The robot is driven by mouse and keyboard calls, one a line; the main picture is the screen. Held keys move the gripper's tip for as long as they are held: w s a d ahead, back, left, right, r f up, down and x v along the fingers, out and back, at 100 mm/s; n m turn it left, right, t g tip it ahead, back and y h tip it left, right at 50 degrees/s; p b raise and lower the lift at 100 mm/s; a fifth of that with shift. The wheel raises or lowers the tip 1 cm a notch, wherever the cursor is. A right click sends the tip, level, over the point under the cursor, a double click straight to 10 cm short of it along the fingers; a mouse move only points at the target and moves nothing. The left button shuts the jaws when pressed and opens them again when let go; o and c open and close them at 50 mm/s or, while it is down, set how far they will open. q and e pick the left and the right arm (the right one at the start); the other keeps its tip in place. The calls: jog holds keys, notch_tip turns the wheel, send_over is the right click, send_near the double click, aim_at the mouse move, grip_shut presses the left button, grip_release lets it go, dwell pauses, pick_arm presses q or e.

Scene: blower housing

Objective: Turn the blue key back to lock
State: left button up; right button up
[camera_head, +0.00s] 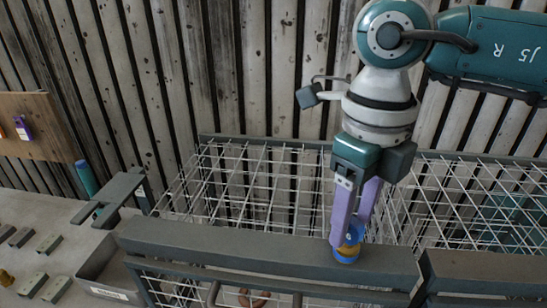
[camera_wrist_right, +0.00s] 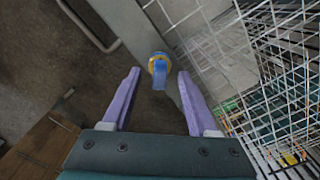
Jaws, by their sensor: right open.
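The blue key (camera_head: 346,256) sits at a yellow ring (camera_head: 350,245) on the grey frame rail (camera_head: 270,252) of the wire cage. In the right wrist view the blue key (camera_wrist_right: 160,78) stands out from the yellow ring (camera_wrist_right: 158,59), its flat grip pointing down in the picture. My right gripper (camera_head: 352,228) has purple fingers and comes down on the key from above. In the wrist view the fingers are spread wide, one on each side of the key, with clear gaps; I see no contact. My left gripper is not in view.
The white wire cage (camera_head: 250,180) extends behind the rail. At the left, a pale bench (camera_head: 40,215) carries several small grey blocks and a grey bracket (camera_head: 115,197). A wooden board (camera_head: 50,125) with an orange and a purple item stands farther left.

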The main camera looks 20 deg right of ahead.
jog(key=shift+f, duration=0.8)
grip_shut()
dwell(0.5)
